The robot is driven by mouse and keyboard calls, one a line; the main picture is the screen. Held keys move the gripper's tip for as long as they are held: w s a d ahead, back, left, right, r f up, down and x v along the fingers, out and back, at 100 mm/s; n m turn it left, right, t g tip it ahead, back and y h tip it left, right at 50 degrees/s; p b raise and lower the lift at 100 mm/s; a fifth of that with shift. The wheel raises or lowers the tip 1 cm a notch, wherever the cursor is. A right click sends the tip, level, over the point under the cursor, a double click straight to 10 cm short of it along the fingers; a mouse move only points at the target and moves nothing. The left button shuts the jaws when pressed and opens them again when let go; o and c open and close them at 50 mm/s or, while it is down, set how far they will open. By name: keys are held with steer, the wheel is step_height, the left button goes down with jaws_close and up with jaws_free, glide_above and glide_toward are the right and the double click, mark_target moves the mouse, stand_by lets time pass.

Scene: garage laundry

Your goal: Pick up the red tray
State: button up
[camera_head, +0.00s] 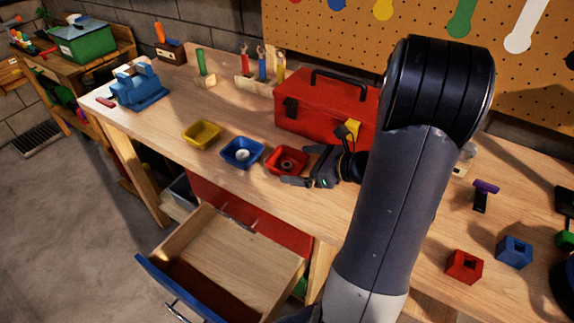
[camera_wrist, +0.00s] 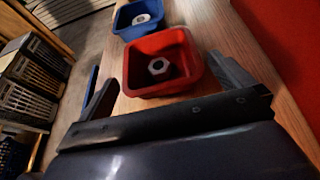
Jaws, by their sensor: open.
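The red tray (camera_head: 279,167) is a small square dish on the workbench, right of the blue tray and in front of the red toolbox. A grey hex nut (camera_wrist: 159,66) lies inside it. My gripper (camera_head: 302,166) is open at the tray's right side in the head view. In the wrist view the red tray (camera_wrist: 133,84) sits ahead of my open gripper (camera_wrist: 164,88), roughly between the two fingers. I cannot tell whether either finger touches the tray.
A blue tray (camera_head: 228,161) holding a nut and a yellow tray (camera_head: 190,141) stand to the left. The red toolbox (camera_head: 318,112) is close behind my gripper. An open drawer (camera_head: 225,243) juts out below the bench's front edge. Red (camera_head: 464,267) and blue (camera_head: 514,252) blocks lie at right.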

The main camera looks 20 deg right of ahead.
mark_target(283, 162)
steer(key=shift+x, duration=2.35)
steer(key=shift+r, duration=0.2)
steer(key=shift+c, duration=0.3)
steer(key=c, duration=1)
